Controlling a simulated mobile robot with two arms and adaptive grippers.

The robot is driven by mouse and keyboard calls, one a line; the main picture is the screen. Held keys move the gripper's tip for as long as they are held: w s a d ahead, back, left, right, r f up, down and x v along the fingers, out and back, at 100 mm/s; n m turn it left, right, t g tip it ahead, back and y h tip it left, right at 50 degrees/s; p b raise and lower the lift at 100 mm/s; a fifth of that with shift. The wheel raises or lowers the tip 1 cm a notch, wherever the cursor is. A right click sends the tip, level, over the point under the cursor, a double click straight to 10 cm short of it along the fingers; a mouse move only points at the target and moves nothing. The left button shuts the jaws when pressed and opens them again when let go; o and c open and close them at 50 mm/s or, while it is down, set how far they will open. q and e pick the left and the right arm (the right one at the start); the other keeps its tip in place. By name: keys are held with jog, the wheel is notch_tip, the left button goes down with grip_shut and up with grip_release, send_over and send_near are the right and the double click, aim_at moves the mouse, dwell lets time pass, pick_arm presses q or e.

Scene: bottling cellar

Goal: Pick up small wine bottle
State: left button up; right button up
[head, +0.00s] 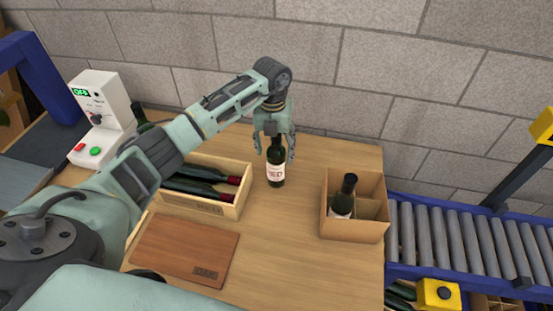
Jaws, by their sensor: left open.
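A small dark green wine bottle (276,171) with a white label and red lettering stands upright on the wooden table (283,240), between the wooden crate and the cardboard box. My left gripper (274,152) points down from above at the bottle's neck. Its fingers are spread to either side of the neck and upper part. I cannot tell whether they touch the glass. My right gripper does not show.
An open wooden crate (218,208) holds dark bottles lying down, left of the standing bottle. A divided cardboard box (353,228) at right holds one upright bottle (343,198). A brown board (185,248) lies in front. A roller conveyor (465,240) is beyond the right edge; a white control device (103,110) is at left.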

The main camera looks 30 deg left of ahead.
pick_arm(q)
jog(key=shift+f, duration=0.2)
grip_shut()
dwell(0.6)
jog(key=shift+r, duration=0.15)
